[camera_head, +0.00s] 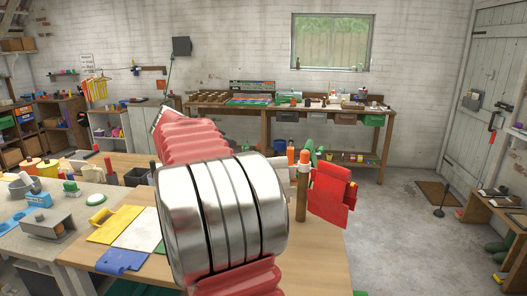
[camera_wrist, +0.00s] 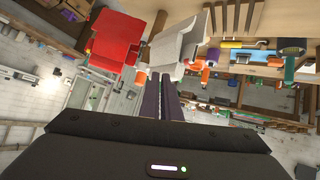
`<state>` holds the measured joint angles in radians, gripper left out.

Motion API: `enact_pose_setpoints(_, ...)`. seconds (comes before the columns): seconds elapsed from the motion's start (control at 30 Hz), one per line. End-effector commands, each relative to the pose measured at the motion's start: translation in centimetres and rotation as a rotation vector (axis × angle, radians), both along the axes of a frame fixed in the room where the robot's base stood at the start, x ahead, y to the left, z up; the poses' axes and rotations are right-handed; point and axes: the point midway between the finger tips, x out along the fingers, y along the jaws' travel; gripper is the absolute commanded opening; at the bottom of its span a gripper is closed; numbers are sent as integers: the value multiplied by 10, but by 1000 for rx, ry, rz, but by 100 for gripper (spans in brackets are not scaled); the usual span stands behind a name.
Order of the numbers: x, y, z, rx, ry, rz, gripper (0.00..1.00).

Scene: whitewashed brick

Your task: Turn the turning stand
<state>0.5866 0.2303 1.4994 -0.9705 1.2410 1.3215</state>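The turning stand seems to be the wooden post (camera_head: 301,196) at the right of the workbench, with red panels (camera_head: 328,193) hanging on its right side. My red arm with its metal rings fills the middle of the head view and hides the stand's left part and my gripper. In the wrist view a red panel (camera_wrist: 112,40) and a grey-white panel (camera_wrist: 178,46) lie beyond my gripper (camera_wrist: 162,82). Its two dark fingers lie close together, with only a narrow gap. The tips are near the grey-white panel's lower edge; I cannot tell whether they touch it.
The wooden bench (camera_head: 318,262) holds a yellow board (camera_head: 115,224), a white board (camera_head: 143,231) and a blue piece (camera_head: 122,261) left of my arm. A grey bench (camera_head: 85,225) with tools stands further left. Open concrete floor (camera_head: 400,230) lies to the right.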

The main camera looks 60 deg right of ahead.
Motion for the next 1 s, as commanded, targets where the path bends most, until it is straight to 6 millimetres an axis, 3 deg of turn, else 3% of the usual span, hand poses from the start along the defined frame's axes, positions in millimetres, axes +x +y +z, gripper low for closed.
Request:
enact_pose_setpoints(0.1, 7, 49, -4, 84, 24, 132, 0)
enact_pose_setpoints(0.47, 6, 191, -32, 299, 100, 551, 0)
enact_pose_setpoints(0.77, -17, 304, -63, 422, 149, 920, 0)
enact_pose_setpoints(1.0, -48, 386, -93, 484, 174, 1219, 0)
